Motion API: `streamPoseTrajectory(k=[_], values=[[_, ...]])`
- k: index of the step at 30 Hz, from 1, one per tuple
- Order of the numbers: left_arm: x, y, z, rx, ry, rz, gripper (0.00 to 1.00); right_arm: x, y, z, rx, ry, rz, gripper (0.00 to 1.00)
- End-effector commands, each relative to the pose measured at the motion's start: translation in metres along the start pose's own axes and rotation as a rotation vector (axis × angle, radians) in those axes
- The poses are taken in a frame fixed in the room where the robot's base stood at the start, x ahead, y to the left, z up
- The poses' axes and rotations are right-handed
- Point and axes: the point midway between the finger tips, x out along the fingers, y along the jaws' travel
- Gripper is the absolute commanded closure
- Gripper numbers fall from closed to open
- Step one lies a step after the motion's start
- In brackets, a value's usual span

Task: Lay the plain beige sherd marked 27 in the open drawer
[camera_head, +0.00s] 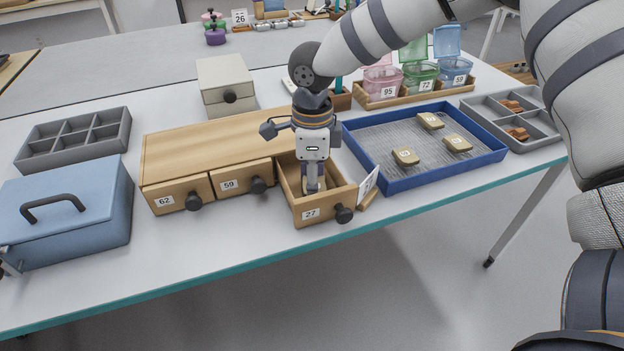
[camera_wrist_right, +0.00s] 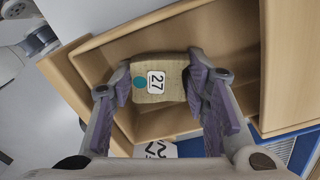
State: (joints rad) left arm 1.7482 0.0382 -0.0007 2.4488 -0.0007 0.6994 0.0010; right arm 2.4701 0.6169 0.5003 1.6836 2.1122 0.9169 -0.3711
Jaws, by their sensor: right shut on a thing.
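The beige sherd marked 27 (camera_wrist_right: 161,78) shows in the right wrist view, with a teal dot beside its white label. My right gripper (camera_wrist_right: 158,85) is shut on it, one finger on each side. In the head view my right gripper (camera_head: 314,188) points straight down into the open drawer (camera_head: 347,197), whose front carries the label 27 and a dark knob. The sherd is within the drawer's outline in the wrist view; I cannot tell whether it touches the floor. In the head view the fingers mostly hide it.
Shut drawers 62 (camera_head: 164,199) and 59 (camera_head: 229,184) sit left of the open one. A blue tray (camera_head: 398,187) with three beige sherds stands close on the right, with a white card (camera_head: 369,183) between. A blue toolbox (camera_head: 75,215) stands at the left.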

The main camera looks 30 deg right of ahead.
Motion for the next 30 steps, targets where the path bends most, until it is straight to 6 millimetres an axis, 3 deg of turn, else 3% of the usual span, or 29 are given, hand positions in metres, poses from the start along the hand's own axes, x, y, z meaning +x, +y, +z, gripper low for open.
streamPoseTrajectory(k=[1, 2, 3, 14, 24, 30], values=[[0.001, 0.000, 0.000, 0.000, -0.001, 0.000, 0.66, 0.002, 0.000, 0.000, 0.000, 0.001, 0.001, 0.85], [0.001, 0.000, 0.000, 0.000, -0.002, 0.000, 0.66, 0.003, 0.000, 0.000, 0.000, 0.000, 0.001, 0.56], [0.001, 0.000, 0.000, 0.000, -0.001, 0.000, 0.66, 0.002, 0.000, 0.000, 0.000, 0.000, 0.000, 0.49], [-0.001, 0.000, -0.001, 0.000, 0.003, 0.000, 0.66, -0.006, 0.000, 0.000, 0.001, -0.002, -0.001, 0.49], [-0.013, 0.001, -0.007, 0.000, 0.036, 0.002, 0.66, -0.094, -0.001, 0.000, 0.001, -0.005, -0.005, 0.49], [-0.015, 0.001, -0.008, -0.001, 0.041, 0.002, 0.66, -0.120, -0.001, 0.000, 0.001, -0.001, 0.000, 0.49]])
